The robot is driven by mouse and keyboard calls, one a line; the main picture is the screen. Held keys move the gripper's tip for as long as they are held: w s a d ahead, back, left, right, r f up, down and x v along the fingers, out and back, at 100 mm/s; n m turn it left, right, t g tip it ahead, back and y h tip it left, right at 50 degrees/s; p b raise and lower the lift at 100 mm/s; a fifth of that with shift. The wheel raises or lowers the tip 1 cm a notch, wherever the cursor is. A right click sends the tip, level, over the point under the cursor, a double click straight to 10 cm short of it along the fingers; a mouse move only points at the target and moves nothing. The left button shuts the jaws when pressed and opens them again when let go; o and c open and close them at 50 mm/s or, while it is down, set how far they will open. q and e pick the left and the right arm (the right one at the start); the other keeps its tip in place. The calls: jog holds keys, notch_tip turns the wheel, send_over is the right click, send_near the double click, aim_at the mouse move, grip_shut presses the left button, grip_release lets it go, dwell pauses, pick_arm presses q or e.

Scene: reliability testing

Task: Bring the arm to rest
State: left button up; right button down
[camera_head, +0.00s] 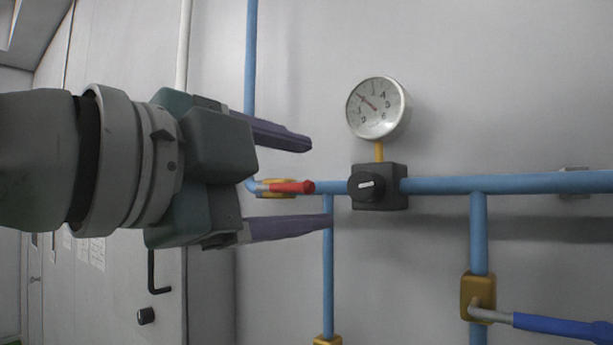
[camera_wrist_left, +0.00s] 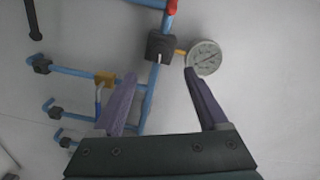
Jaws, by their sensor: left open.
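My left gripper (camera_head: 310,186) comes in from the left in the head view. Its two purple fingers are spread apart with nothing between them that I can see to be held. A red valve handle (camera_head: 291,187) on the blue pipe shows in the gap between the fingers, apparently behind them. In the left wrist view my left gripper (camera_wrist_left: 160,88) also shows open, its fingers pointing toward the pipes and the wall. My right gripper is in neither view.
A round gauge (camera_head: 378,107) stands above a black knob (camera_head: 368,185) on the blue pipe (camera_head: 520,183). A blue-handled valve (camera_head: 560,326) sits at the lower right. A door with a black handle (camera_head: 152,275) is at the left. The upper right wall is bare.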

pick_arm(q)
jog(key=s+a+f+n+g+y, duration=0.2)
jog(key=s+a+f+n+y, duration=0.15)
jog(key=f+n, duration=0.4)
jog(key=s+a+f+n+g+y, duration=0.1)
jog(key=s+a+f+n+y, duration=0.25)
jog(key=f, duration=0.75)
jog(key=s+a+f+n+g+y, duration=0.1)
jog(key=s+a+f+n+g, duration=0.3)
jog(key=s+f, duration=0.2)
jog(key=s+a+f+n+g+y, duration=0.2)
jog(key=s+f, duration=0.5)
jog(key=s, duration=0.4)
jog(key=a+n+g, duration=0.1)
jog(key=a+n, duration=0.1)
jog(key=a, duration=0.1)
jog(key=shift+a+f+g, duration=0.3)
jog(key=shift+g, duration=0.1)
jog(key=shift+w, duration=0.1)
